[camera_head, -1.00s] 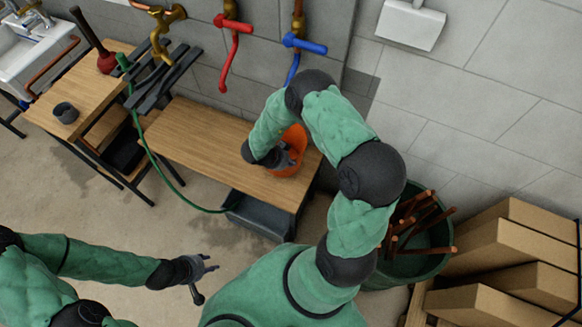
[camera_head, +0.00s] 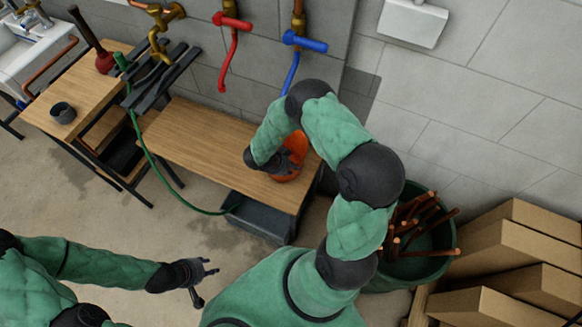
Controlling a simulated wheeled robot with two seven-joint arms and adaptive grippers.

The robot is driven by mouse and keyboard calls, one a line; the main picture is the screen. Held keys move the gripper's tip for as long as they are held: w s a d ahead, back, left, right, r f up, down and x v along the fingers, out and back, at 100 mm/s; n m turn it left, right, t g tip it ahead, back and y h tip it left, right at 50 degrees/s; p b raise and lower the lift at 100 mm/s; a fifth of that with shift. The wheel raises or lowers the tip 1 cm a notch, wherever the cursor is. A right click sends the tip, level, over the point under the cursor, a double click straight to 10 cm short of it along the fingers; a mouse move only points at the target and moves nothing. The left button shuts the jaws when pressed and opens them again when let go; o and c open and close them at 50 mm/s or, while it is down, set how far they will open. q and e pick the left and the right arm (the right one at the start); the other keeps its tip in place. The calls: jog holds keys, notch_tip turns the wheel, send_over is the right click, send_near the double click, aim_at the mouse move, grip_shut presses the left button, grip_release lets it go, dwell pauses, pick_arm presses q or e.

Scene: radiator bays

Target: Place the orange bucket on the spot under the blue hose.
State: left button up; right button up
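The orange bucket (camera_head: 291,173) is at the right end of the wooden bench (camera_head: 205,143), partly covered by my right gripper and arm. The blue hose (camera_head: 291,73) hangs from the blue-handled tap on the wall, above and behind the bucket. My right gripper (camera_head: 284,160) is at the bucket, its dark fingers overlapping the orange; whether they grip it is not clear. The spot on the bench is not visible. My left gripper (camera_head: 205,271) is open and empty, low over the floor, apart from the bench.
A red hose (camera_head: 229,62) hangs left of the blue one. A green hose (camera_head: 150,150) runs past the bench's left end to a dark bin (camera_head: 262,216) below. A green tub of pipes (camera_head: 420,262) and cardboard boxes (camera_head: 515,262) stand right. The bench's middle is clear.

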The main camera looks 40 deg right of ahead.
jog(key=shift+r, duration=0.1)
jog(key=shift+r, duration=0.2)
jog(key=s+p+v, duration=0.1)
jog(key=p+v, duration=0.3)
jog(key=v, duration=0.7)
jog(key=w+a+f+n+t+y, duration=0.2)
jog(key=a+f+n+t+y, duration=0.3)
jog(key=a+n, duration=0.5)
jog(key=s+a+f+n+g+y, duration=0.1)
jog(key=s+a+n+g+y, duration=0.1)
jog(key=s+a+n, duration=0.2)
jog(key=s+a+f+n+g+y, duration=0.1)
jog(key=s+a+n+y, duration=0.2)
jog(key=s+n, duration=0.3)
jog(key=s+a, duration=0.1)
jog(key=s, duration=0.2)
jog(key=shift+s+a+g+y, duration=0.15)
jog(key=shift+s+g+y, duration=0.15)
jog(key=shift+s+g, duration=0.1)
